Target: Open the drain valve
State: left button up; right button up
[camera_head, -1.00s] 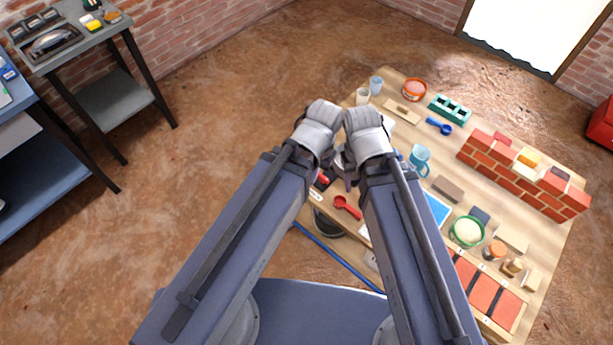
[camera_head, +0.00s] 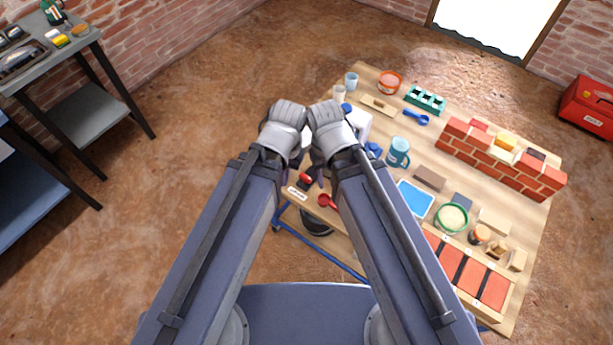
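I cannot pick out a drain valve for certain. On the wooden workbench (camera_head: 405,112), a white block-shaped thing (camera_head: 359,122) with blue parts beside it is partly hidden behind my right forearm. A red spoon-shaped thing (camera_head: 327,201) and a small red and black thing (camera_head: 305,181) lie near the bench's left edge, close to my forearms. Both my arms reach forward side by side, and their grey wrists almost touch over the bench's left side. The wrists and forearms hide most of both grippers, so their fingertips and anything between them cannot be made out.
A small brick wall (camera_head: 500,158), a blue mug (camera_head: 398,152), a green-rimmed bowl (camera_head: 452,218) and a blue tray (camera_head: 415,198) are on the bench. A dark bucket (camera_head: 316,222) is at its near left side. A grey shelf (camera_head: 106,104) stands left; open floor lies between.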

aim_at(305, 176)
pick_arm(q)
jog(key=shift+o, duration=0.7)
jog(key=shift+w+a, duration=0.15)
jog(key=o, duration=1.2)
jog(key=w+d+f+m+b, duration=0.1)
jog(key=w+d+f+b, duration=0.1)
jog(key=w+f+b, duration=0.2)
jog(key=w+d+f+m+b, duration=0.1)
jog(key=w+f+b, duration=0.4)
jog(key=w+d+f+m+h+b, duration=0.1)
jog(key=w+d+f+b, duration=0.1)
jog(key=w+f+b, duration=0.2)
jog(key=shift+w+d+f+b, duration=0.35)
jog(key=shift+f+b, duration=0.05)
jog(key=shift+f, duration=0.1)
jog(key=shift+o, duration=0.6)
jog(key=shift+w+d, duration=0.1)
jog(key=shift+w, duration=0.1)
jog(key=shift+f, duration=0.1)
notch_tip(305, 176, down, 8)
jog(key=b, duration=0.8)
jog(key=shift+c, duration=0.4)
jog(key=c, duration=1.3)
